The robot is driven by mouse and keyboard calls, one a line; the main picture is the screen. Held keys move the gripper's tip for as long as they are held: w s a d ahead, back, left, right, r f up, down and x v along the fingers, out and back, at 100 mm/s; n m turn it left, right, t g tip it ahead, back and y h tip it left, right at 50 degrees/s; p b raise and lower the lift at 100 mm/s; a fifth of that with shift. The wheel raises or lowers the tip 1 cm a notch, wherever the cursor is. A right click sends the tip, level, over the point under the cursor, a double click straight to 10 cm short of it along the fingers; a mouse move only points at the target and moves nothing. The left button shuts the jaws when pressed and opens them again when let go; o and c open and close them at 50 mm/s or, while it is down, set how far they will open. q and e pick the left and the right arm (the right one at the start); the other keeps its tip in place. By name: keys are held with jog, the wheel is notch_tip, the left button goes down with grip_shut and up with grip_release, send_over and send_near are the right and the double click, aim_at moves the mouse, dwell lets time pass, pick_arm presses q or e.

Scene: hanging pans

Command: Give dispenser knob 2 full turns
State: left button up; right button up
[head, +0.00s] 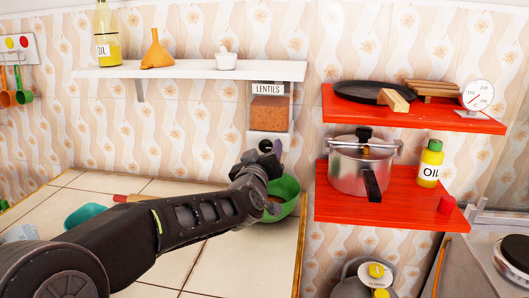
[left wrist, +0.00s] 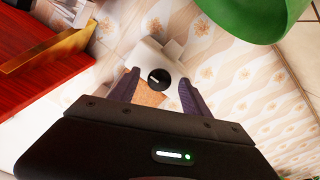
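The lentil dispenser (head: 268,108) hangs under the white shelf, with a clear front full of lentils and a white lower part. Its round black knob (head: 265,146) shows just above my left gripper (head: 262,160). In the left wrist view the knob (left wrist: 159,79) has a white pointer line and appears between the two fingertips (left wrist: 158,85). Those fingers are spread, with space on both sides of the knob. I cannot tell how far the fingertips are from it in depth. A green bowl (head: 287,197) is below the dispenser, partly hidden by my left arm. My right gripper is not in view.
The white shelf (head: 190,71) holds an oil bottle, an orange funnel and a small white pot. Red shelves (head: 335,205) to the right hold a pressure cooker (head: 361,170) and another oil bottle (head: 430,163). A tiled counter (head: 190,265) lies below.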

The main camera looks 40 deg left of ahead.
pick_arm(q)
jog(key=v, duration=0.7)
jog(key=shift+s+d, duration=0.2)
jog(key=shift+s, duration=0.15)
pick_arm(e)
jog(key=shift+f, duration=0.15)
pick_arm(q)
jog(key=shift+r, duration=0.1)
